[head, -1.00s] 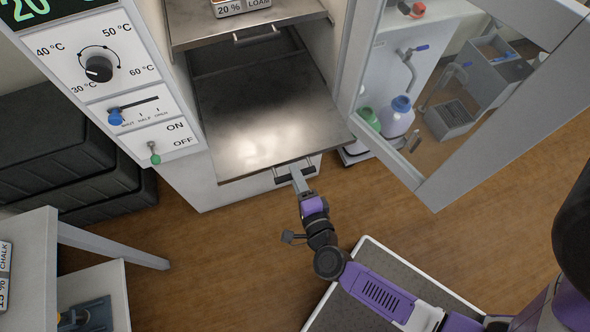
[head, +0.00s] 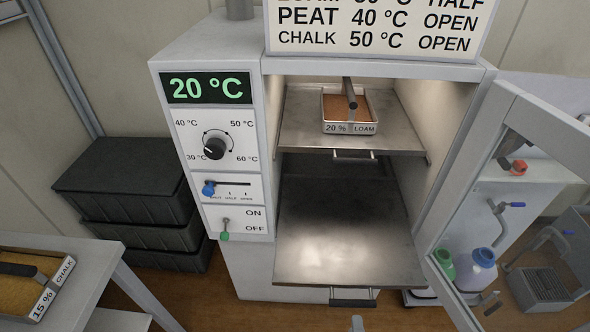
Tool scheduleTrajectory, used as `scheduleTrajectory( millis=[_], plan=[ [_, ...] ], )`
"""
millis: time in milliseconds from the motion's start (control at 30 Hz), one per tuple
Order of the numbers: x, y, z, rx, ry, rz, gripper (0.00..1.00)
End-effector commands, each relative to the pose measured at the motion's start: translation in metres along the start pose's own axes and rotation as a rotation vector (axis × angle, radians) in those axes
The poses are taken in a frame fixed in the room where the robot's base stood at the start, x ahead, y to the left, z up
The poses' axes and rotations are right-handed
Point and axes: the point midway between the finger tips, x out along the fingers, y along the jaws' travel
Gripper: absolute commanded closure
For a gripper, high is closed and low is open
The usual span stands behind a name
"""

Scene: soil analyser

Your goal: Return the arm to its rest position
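Only a small grey tip of my gripper (head: 357,324) shows, at the bottom edge of the head view. It is just below the handle (head: 353,299) of the lower shelf, with a gap between them in the picture. The rest of the gripper and the arm is out of view, so I cannot see whether the fingers are open or shut. The lower shelf (head: 345,235) is pulled out and empty. The upper shelf (head: 300,130) holds a tray of loam (head: 350,127) labelled 20 %.
The oven door (head: 475,190) stands open at the right, close to the shelves. The control panel (head: 218,150) reads 20 °C. A table (head: 85,275) with a chalk tray (head: 30,285) is at the left. Black crates (head: 130,195) are stacked behind it. Bottles (head: 478,270) stand beyond the door.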

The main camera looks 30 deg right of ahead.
Motion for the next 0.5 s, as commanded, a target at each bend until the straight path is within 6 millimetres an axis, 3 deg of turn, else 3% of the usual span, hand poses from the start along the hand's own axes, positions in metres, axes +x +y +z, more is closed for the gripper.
scheduleTrajectory(
  millis=[233,367,500],
  plan=[
    [0.001,-0.005,0.01,-0.079,-0.038,-0.011,0.6],
    [-0.001,-0.046,0.025,-0.285,-0.117,-0.104,0.6],
    [-0.034,-0.09,0.031,-0.631,-0.216,-0.21,0.6]
  ],
)
